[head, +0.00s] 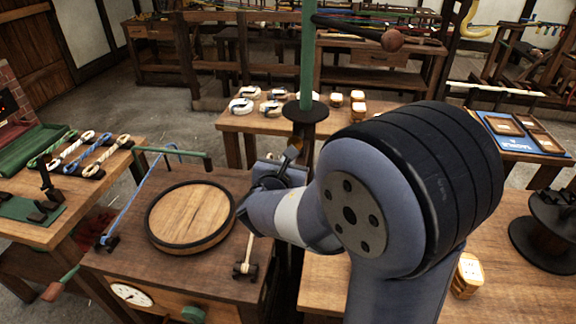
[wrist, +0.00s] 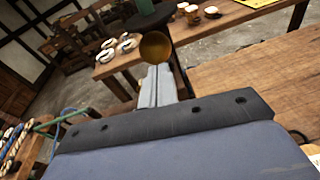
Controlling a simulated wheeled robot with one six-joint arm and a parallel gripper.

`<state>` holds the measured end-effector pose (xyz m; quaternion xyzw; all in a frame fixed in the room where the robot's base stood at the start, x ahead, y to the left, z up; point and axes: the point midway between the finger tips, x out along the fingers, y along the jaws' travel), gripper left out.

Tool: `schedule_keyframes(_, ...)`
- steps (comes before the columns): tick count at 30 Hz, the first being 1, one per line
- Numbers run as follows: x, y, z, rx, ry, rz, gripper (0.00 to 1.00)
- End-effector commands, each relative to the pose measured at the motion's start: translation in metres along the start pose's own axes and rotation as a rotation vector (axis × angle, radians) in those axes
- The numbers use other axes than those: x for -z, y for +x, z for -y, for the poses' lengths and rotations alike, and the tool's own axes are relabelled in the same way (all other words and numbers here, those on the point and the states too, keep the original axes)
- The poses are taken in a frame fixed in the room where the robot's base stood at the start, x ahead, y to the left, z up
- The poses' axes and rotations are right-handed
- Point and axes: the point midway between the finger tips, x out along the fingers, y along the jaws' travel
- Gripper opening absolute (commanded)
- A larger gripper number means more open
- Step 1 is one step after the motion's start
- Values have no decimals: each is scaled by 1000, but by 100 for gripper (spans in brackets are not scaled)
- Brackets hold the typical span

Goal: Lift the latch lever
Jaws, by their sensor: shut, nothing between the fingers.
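My gripper (head: 291,156) is shut and empty, beside the dark cap (head: 305,110) at the foot of a green post (head: 307,55). In the wrist view its grey fingers (wrist: 157,75) point at a round brass-brown knob (wrist: 155,47), which appears just beyond the tips. I cannot tell whether they touch. The knob may be the end of the latch lever; its shaft is hidden. A small pale-handled lever (head: 244,257) stands on the near bench.
The near bench (head: 180,270) carries a round wooden disc (head: 190,215) and a green rail (head: 180,155). Rope coils (head: 240,106) lie on a table behind the post. Another bench top (head: 510,270) is at the right. My arm hides part of the middle.

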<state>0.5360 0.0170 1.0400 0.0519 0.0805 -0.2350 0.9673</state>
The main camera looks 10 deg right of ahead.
Motion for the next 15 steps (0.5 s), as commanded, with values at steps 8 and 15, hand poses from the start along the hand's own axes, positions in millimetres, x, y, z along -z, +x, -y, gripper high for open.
schedule_keyframes(8,-28,7,-2,13,-9,-130,0)
schedule_keyframes(15,-37,14,-4,18,-16,-215,0)
